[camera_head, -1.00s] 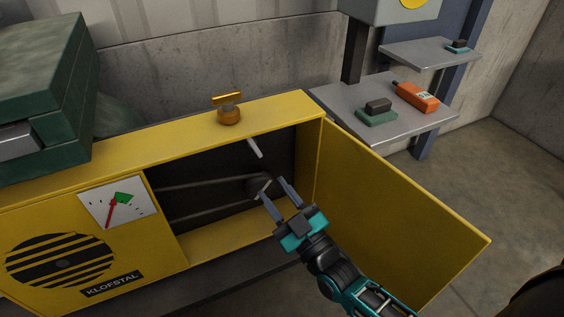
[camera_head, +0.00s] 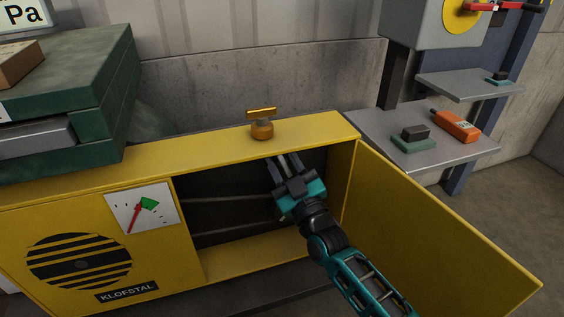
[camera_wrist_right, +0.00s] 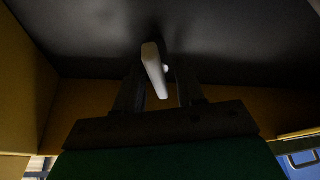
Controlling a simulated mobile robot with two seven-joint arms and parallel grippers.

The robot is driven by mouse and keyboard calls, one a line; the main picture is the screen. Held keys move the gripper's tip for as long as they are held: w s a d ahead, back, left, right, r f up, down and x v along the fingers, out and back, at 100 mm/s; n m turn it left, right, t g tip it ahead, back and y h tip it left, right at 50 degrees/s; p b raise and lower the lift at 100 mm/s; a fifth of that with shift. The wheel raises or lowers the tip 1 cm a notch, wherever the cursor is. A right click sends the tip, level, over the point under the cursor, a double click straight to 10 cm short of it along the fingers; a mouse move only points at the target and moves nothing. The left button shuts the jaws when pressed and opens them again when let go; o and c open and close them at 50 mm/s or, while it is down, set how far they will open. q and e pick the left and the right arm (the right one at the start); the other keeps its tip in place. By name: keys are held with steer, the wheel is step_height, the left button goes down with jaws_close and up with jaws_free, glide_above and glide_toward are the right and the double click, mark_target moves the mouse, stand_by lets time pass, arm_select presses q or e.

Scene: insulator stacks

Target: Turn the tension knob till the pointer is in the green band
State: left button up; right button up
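The brass T-shaped knob (camera_head: 262,128) stands upright on top of the yellow machine (camera_head: 225,150). The white gauge (camera_head: 160,216) on its front has a slanted red pointer (camera_head: 134,219); the upper end lies at the left edge of the green band (camera_head: 150,204). My right gripper (camera_head: 284,163) reaches through the open front into the dark compartment, below the knob. In the right wrist view its fingers (camera_wrist_right: 160,92) are apart on either side of a pale lever (camera_wrist_right: 154,68), with gaps showing. My left gripper is not in view.
The open yellow door (camera_head: 430,225) stands to the right of my right arm. Belts (camera_head: 225,201) cross the compartment. Green cases (camera_head: 95,75) stand on the machine's left. A grey shelf (camera_head: 440,155) at right holds an orange device (camera_head: 457,126) and a green-and-black block (camera_head: 413,139).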

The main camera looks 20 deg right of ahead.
steer(key=shift+w, duration=0.15)
steer(key=shift+c, duration=0.2)
steer(key=shift+r, duration=0.1)
jaws_close()
steer(key=m+h+p, duration=0.1)
steer(key=m, duration=0.2)
steer(key=shift+r+h, duration=0.15)
steer(key=shift+h, duration=0.25)
steer(key=shift+d+m+t+p, duration=0.15)
steer(key=shift+m+t+p, duration=0.15)
steer(key=shift+m, duration=0.4)
steer(key=shift+m+h, duration=0.5)
steer(key=shift+h, duration=0.1)
